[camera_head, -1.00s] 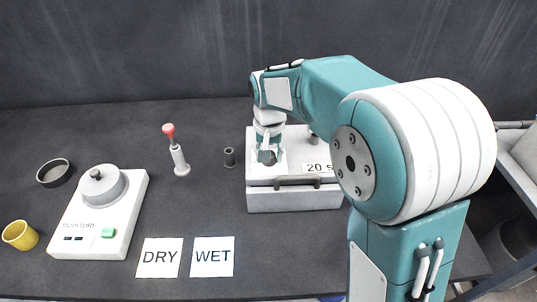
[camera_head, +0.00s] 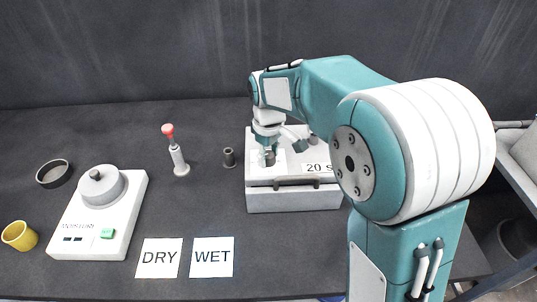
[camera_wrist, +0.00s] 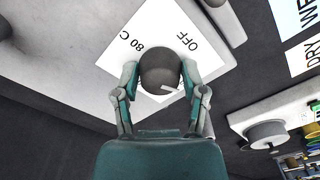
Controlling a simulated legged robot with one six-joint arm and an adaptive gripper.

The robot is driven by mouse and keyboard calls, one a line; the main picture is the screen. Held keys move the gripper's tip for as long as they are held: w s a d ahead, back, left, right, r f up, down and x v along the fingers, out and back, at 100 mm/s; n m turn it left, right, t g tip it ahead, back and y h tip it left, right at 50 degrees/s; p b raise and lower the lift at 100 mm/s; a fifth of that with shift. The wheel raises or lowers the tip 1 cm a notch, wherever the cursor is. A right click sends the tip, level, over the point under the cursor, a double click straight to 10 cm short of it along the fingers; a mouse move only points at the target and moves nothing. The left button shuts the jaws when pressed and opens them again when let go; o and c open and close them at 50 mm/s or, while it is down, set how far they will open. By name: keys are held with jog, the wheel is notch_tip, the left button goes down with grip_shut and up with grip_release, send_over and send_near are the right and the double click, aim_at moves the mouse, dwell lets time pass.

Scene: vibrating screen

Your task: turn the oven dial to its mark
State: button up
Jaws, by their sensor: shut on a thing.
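The oven (camera_head: 300,198) is a white box with a dark front handle, at the back centre-right in the head view. Its dial is a dark round knob, seen from above in the wrist view (camera_wrist: 160,66), on a white plate (camera_wrist: 206,62) printed "80 C" and "OFF". A short white line shows on the knob's lower side, on the side away from both labels. My gripper (camera_wrist: 160,76) has one finger on each side of the knob and is shut on it. In the head view my gripper (camera_head: 271,152) is above the oven's left part, partly hiding the dial.
A white moisture meter (camera_head: 88,228) stands at left, with a yellow cup (camera_head: 20,236) and dark dish (camera_head: 54,173) nearby. A red-topped tool (camera_head: 177,157) and small dark cylinder (camera_head: 229,157) stand left of the oven. DRY (camera_head: 159,258) and WET (camera_head: 212,257) cards lie in front.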

aim_at(267, 153)
jog(key=n, duration=0.6)
jog(key=shift+n, duration=0.3)
jog(key=n, duration=0.6)
jog(key=shift+w, duration=0.1)
dwell(0.3)
jog(key=o, duration=1.2)
jog(key=shift+a, duration=0.15)
jog(key=shift+c, duration=0.2)
jog(key=shift+r, duration=0.1)
notch_tip(267, 153, up, 12)
jog(key=shift+f, duration=0.2)
